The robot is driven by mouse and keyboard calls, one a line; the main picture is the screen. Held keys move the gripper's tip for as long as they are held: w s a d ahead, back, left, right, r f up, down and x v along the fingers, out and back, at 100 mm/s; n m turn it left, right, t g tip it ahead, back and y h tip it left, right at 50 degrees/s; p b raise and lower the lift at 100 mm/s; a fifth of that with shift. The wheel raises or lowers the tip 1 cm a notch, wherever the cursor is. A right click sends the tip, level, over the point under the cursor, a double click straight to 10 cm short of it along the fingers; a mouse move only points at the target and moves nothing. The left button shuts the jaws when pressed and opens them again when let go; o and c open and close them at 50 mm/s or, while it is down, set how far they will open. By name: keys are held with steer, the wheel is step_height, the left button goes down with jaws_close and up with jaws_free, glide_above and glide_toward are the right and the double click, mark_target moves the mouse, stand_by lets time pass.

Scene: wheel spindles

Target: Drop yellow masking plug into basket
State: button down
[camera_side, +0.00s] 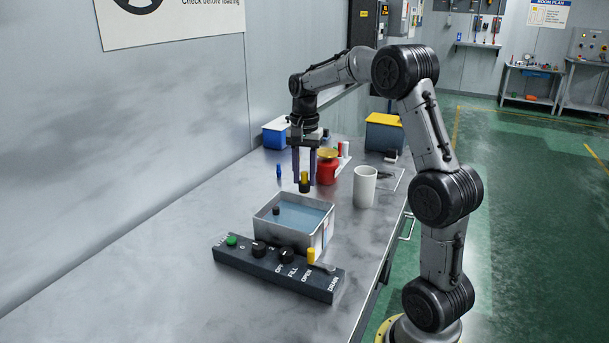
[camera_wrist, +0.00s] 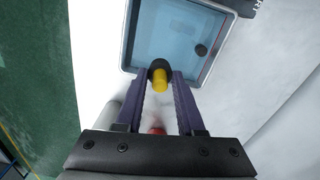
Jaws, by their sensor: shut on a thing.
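My gripper (camera_side: 304,178) points down, its two purple fingers shut on a yellow plug with a dark lower end (camera_side: 304,175). The plug hangs upright near the far rim of an open grey metal box (camera_side: 322,226) with a blue inside. In the wrist view the plug (camera_wrist: 161,80) sits between the fingertips (camera_wrist: 161,76) and overlaps the box (camera_wrist: 128,40) near its edge. A small black piece (camera_side: 276,210) is in the box. No other container is clearly a basket.
A dark control panel (camera_side: 262,270) with knobs and a yellow handle (camera_side: 311,256) lies in front of the box. Behind stand a white cup (camera_side: 364,188), a red can (camera_side: 327,168), a small blue item (camera_side: 279,171), a blue bin (camera_side: 275,136) and a yellow-lidded box (camera_side: 384,133).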

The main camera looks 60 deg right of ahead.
mark_target(305, 182)
steer(key=shift+f, duration=1.7)
steer(key=shift+c, duration=2.2)
jaws_free()
steer(key=shift+r, duration=0.1)
